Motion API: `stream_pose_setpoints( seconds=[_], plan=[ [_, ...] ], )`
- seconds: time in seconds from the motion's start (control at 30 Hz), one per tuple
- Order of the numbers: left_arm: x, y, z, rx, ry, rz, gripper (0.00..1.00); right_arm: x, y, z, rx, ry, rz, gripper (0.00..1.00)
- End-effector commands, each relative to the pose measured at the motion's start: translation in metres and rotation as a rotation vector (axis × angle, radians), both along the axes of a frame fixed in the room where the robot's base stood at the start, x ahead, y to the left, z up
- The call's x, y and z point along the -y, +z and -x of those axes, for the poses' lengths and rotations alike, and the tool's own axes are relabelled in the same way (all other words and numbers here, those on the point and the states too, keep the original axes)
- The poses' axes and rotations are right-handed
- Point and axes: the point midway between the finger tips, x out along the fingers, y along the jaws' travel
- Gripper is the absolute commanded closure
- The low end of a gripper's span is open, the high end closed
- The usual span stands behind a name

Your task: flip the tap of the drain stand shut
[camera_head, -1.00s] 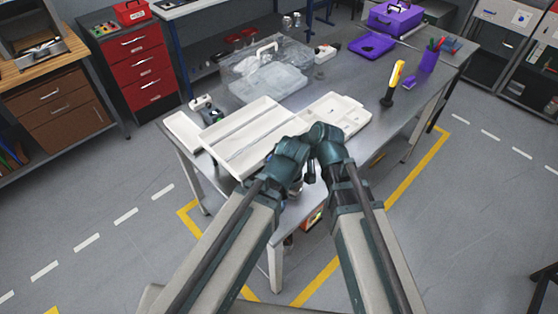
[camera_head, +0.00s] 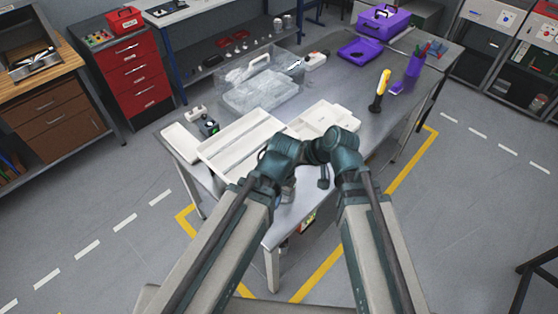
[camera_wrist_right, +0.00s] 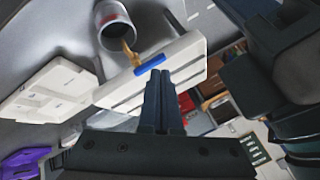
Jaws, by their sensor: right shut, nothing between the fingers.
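In the right wrist view the drain stand shows as a grey metal cup (camera_wrist_right: 113,30) with a brass tap (camera_wrist_right: 128,52) at its side. The tap's blue handle (camera_wrist_right: 149,64) sticks out across the picture. My right gripper (camera_wrist_right: 158,73) is shut and empty, its tips close to the blue handle in the picture; I cannot tell whether they touch it. In the head view both my wrists hang over the table's near end and hide the grippers. Only a small grey part of what may be the stand shows below the left wrist. My left gripper's fingers are not visible.
A white two-slot tray (camera_head: 240,143) and a white compartment tray (camera_head: 325,117) lie close to my wrists. A clear bin (camera_head: 258,85), a yellow-handled tool (camera_head: 380,90) and a purple box (camera_head: 383,22) stand farther back.

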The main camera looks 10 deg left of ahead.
Motion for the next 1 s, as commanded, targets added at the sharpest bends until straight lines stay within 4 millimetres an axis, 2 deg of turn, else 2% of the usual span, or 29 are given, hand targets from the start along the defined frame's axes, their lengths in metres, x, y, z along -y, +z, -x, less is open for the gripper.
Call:
stream_pose_setpoints(
  seconds=[0.03,0.3,1.0],
  plan=[
    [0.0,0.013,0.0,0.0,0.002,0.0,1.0,0.006,0.013,0.003,0.0,-0.002,0.0,1.0],
    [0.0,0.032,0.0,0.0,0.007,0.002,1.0,0.022,0.032,0.011,0.0,-0.001,0.001,1.0],
    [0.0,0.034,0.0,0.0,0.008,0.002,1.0,0.025,0.034,0.012,0.0,0.0,0.001,1.0]
  ],
)
